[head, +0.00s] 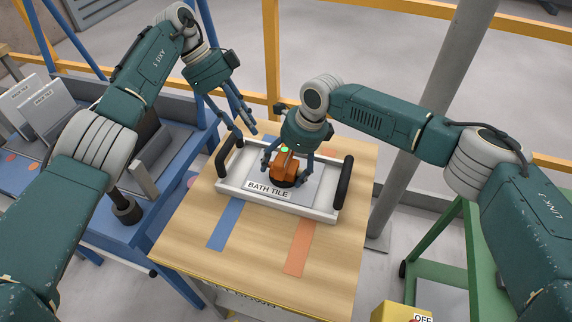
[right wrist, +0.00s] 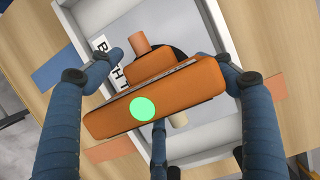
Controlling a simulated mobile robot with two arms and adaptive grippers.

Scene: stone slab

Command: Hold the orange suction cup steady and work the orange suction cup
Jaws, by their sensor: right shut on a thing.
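The orange suction cup (head: 286,165) stands on the grey tile in a white tray. It has a green round spot on top, which shows large in the right wrist view (right wrist: 150,95). My right gripper (head: 286,163) is over the cup from above, its blue fingers shut around the orange body. The right wrist view shows its fingers (right wrist: 168,62) on either side of the cup. My left gripper (head: 246,131) is empty, its fingers apart, above the tray's back left corner beside the left black handle. The cup's underside is mostly hidden.
The white tray (head: 227,187) is labelled BATH TILE and has black handles (head: 344,182) at both ends. It rests on a wooden table (head: 190,215) with blue (head: 226,224) and orange (head: 299,246) strips in front. A blue rack with slabs (head: 45,105) stands left.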

